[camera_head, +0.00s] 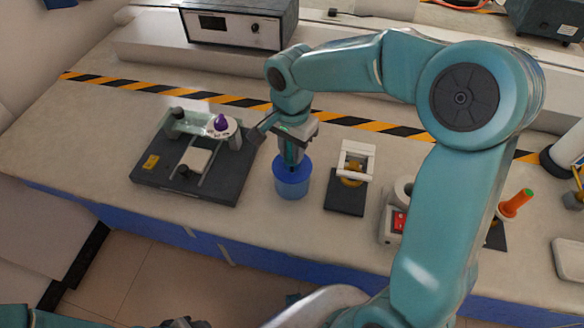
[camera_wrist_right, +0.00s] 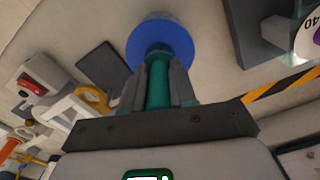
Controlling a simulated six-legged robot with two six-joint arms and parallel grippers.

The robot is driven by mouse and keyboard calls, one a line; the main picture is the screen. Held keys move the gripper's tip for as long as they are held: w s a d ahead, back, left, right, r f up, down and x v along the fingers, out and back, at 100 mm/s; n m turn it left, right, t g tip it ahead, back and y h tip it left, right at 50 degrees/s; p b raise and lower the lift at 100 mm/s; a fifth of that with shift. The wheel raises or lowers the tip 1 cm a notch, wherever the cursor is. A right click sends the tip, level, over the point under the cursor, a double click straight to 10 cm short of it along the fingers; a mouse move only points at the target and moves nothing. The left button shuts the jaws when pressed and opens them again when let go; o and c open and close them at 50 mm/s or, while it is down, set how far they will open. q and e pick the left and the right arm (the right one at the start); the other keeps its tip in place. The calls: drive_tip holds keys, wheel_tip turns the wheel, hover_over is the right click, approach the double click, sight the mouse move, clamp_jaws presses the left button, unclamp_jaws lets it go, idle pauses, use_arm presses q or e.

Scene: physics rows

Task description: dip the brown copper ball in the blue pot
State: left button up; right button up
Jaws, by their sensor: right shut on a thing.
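The blue pot (camera_head: 292,182) stands on the bench, and its round blue top fills the upper middle of the right wrist view (camera_wrist_right: 140,32). My right gripper (camera_head: 292,150) is directly above the pot, pointing down. It is shut on a green handle (camera_wrist_right: 158,80), whose dark lower end (camera_wrist_right: 158,50) reaches over the pot's blue face. The brown copper ball is not visible in either view; I cannot tell whether it is inside the pot. Part of my left gripper (camera_head: 185,323) shows at the bottom edge of the head view, mostly cut off.
Left of the pot is a dark board (camera_head: 190,190) with a dial and purple knob. Right of it stand a white frame with a brass ring (camera_head: 352,180) and a device with a red switch (camera_head: 397,222). An orange-handled tool (camera_head: 517,203) is farther right. Bench is clear in front.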

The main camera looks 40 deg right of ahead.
drive_tip(key=shift+r+p, duration=2.5)
drive_tip(key=shift+r, duration=0.95)
drive_tip(key=shift+r, duration=0.1)
